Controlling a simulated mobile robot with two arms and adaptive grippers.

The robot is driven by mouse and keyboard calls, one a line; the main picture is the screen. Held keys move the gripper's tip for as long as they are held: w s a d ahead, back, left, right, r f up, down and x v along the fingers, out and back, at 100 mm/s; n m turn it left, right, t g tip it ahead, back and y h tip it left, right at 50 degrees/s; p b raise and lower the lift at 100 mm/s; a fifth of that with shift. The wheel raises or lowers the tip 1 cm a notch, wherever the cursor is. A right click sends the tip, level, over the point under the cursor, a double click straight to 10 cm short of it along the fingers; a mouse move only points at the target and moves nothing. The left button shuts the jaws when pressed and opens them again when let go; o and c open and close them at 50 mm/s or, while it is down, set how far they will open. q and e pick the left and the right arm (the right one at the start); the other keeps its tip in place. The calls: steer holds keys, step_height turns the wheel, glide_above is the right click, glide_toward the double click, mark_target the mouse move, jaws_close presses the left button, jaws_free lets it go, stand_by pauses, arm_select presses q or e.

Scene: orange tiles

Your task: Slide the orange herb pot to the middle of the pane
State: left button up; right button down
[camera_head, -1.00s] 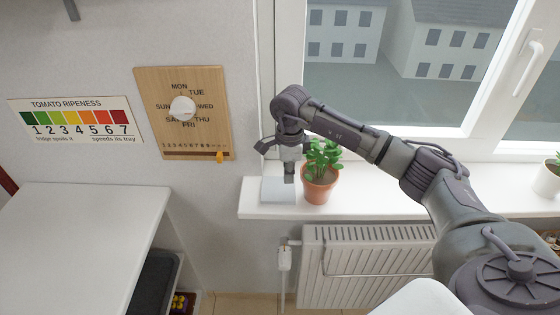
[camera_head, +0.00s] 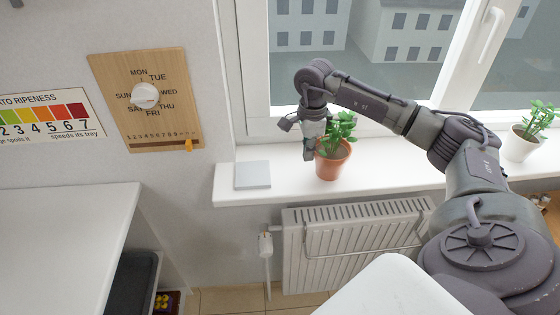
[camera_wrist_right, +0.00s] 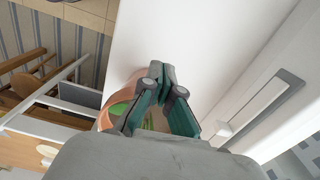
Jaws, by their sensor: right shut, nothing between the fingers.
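The orange herb pot (camera_head: 333,164) stands upright on the white window sill (camera_head: 390,172), below the left window pane (camera_head: 357,85), a little left of that pane's middle. Its green leaves (camera_head: 341,130) rise beside my right gripper. My right gripper (camera_head: 308,155) is shut and empty, pointing down at the pot's left side; I cannot tell whether it touches. In the wrist view the shut fingers (camera_wrist_right: 156,70) partly hide the pot (camera_wrist_right: 108,116). My left gripper is not in view.
A flat grey square (camera_head: 252,175) lies at the sill's left end. A white pot with a plant (camera_head: 520,147) stands farther right. The sill between the two pots looks clear, with my right arm above it. A radiator (camera_head: 350,245) hangs below.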

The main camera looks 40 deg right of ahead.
mark_target(349, 146)
steer(key=s+d, duration=0.1)
steer(key=d, duration=0.2)
steer(key=s+d+b, duration=0.1)
steer(key=s+d, duration=0.1)
steer(key=d, duration=0.1)
steer(key=s+d+b, duration=0.1)
steer(key=s+d, duration=0.1)
steer(key=d, duration=0.2)
